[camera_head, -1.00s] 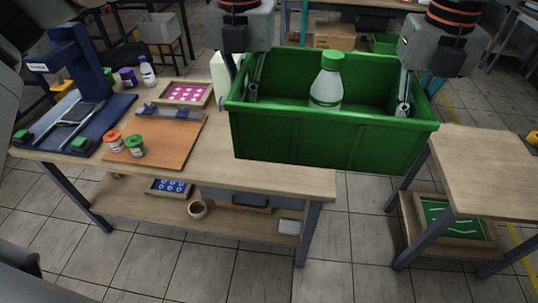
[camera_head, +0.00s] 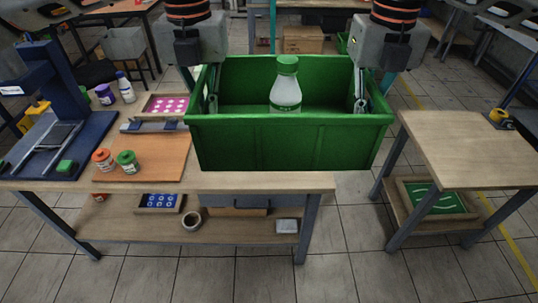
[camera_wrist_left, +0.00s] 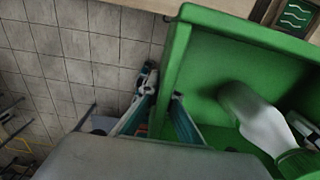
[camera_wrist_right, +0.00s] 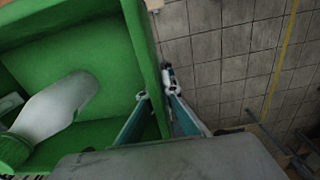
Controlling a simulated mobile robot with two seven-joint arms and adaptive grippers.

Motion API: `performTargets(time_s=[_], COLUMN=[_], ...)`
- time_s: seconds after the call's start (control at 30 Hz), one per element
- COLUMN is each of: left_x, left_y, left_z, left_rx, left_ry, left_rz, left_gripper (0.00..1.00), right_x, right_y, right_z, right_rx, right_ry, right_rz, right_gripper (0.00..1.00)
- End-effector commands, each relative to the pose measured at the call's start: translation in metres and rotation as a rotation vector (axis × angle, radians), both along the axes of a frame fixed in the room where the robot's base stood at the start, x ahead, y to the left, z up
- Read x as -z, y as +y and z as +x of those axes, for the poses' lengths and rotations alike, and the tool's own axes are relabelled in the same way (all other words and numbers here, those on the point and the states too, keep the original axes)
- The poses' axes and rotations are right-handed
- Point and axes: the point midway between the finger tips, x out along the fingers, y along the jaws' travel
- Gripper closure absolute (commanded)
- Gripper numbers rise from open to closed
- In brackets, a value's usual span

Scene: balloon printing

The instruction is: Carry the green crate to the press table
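The green crate (camera_head: 290,146) is upright between my two grippers, with a white bottle with a green cap (camera_head: 286,88) standing inside. My left gripper (camera_head: 211,103) is shut on the crate's left end wall, one finger on each side; its fingers (camera_wrist_left: 161,92) also show in the left wrist view. My right gripper (camera_head: 360,104) is shut the same way on the right end wall, with its fingers (camera_wrist_right: 155,86) in the right wrist view. The press table (camera_head: 262,181) shows below the crate's front. I cannot tell whether the crate's bottom touches it. The blue press (camera_head: 62,95) stands at its left.
An orange board (camera_head: 150,155), red jar (camera_head: 103,160), green jar (camera_head: 127,162) and pink-patterned tray (camera_head: 166,104) lie left of the crate. A second wooden table (camera_head: 470,148) stands right, across a floor gap. A tape measure (camera_head: 501,118) sits on it.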

Motion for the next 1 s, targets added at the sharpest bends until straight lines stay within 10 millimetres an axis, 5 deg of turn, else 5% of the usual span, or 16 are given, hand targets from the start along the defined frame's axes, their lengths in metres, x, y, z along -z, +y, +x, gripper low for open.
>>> performTargets(time_s=[0.67, 1.0], left_x=[0.002, 0.036], left_y=[0.003, 0.003], left_z=[0.001, -0.001], left_rx=[-0.001, -0.001], left_ry=[-0.004, -0.002], left_rz=[0.005, 0.006], left_gripper=[1.00, 1.00], right_x=[0.002, 0.036], right_y=[-0.003, -0.003], right_z=[0.002, -0.001], right_rx=[0.002, 0.001], right_ry=[-0.003, -0.001], right_rz=[-0.005, -0.005], right_gripper=[1.00, 1.00])
